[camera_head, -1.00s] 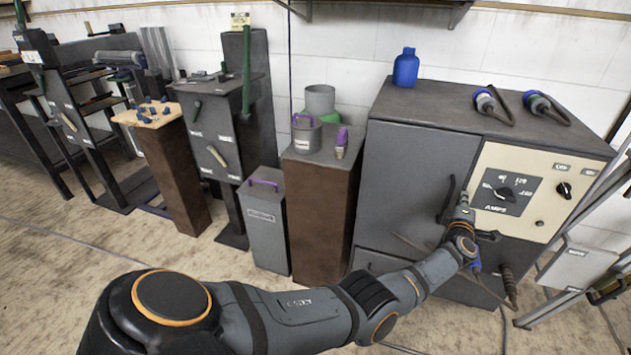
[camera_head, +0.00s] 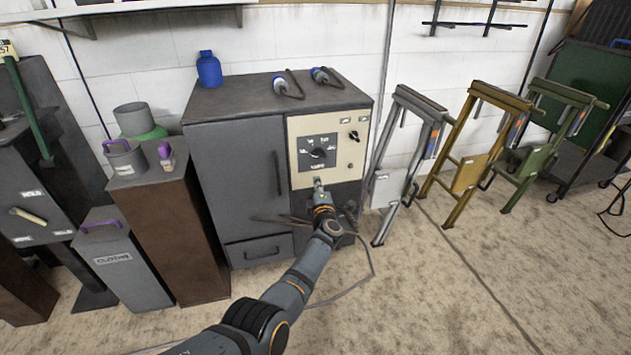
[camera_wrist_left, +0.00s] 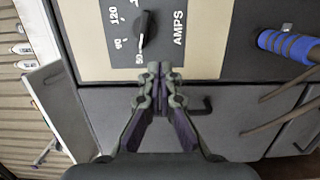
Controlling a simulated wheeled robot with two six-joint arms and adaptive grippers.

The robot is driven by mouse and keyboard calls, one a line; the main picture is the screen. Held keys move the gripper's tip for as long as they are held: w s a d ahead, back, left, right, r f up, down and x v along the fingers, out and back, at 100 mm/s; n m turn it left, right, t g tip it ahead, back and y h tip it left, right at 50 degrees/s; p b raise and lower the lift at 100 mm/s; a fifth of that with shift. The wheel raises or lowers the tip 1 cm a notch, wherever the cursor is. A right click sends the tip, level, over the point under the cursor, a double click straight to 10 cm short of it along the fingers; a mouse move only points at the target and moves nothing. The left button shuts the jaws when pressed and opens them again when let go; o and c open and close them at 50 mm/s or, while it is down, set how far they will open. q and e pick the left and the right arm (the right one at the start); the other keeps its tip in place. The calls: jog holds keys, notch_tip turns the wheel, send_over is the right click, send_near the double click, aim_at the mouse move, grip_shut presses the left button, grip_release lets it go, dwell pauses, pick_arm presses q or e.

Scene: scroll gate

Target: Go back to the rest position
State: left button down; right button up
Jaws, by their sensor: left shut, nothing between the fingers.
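My left gripper (camera_head: 318,184) is in front of the grey welding cabinet (camera_head: 232,150), just below its cream control panel (camera_head: 297,172). In the left wrist view its fingers (camera_wrist_left: 160,72) are shut with nothing between them, and their tips overlap the panel's lower edge in the picture. The black AMPS knob (camera_wrist_left: 146,28) is just beyond the fingertips; it also shows in the head view (camera_head: 317,153). I cannot tell the exact gap. My left arm reaches in from the bottom of the head view. My right gripper is not in view.
Grey, yellow and green metal frames (camera_head: 468,150) stand right of the cabinet. A brown pedestal (camera_head: 165,225) and a grey cloths bin (camera_head: 125,265) stand to its left. A blue bottle (camera_head: 208,69) stands on top. A cable lies on the floor; open floor spreads at the right.

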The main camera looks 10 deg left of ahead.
pick_arm(q)
jog(key=s+f+m+g+h, duration=0.8)
jog(key=s+f+m, duration=0.8)
jog(key=s+f, duration=0.6)
jog(key=s+a+f+m+g+y+p, duration=0.1)
jog(key=s+a+p, duration=0.3)
jog(key=s+p, duration=0.4)
jog(key=s+a+f+m+g+y+p, duration=0.1)
jog(key=s+p, duration=0.8)
jog(key=s, duration=1.3)
jog(key=s+a+f+m+g+y+p, duration=0.1)
jog(key=s+a+m+g+p, duration=0.3)
jog(key=s, duration=1.2)
jog(key=a+f+g+p, duration=0.1)
jog(key=a+g+p, duration=0.1)
jog(key=a+p, duration=0.2)
jog(key=shift+a+f+p, duration=0.35)
jog(key=shift+f+p, duration=0.05)
jog(key=shift+p, duration=0.15)
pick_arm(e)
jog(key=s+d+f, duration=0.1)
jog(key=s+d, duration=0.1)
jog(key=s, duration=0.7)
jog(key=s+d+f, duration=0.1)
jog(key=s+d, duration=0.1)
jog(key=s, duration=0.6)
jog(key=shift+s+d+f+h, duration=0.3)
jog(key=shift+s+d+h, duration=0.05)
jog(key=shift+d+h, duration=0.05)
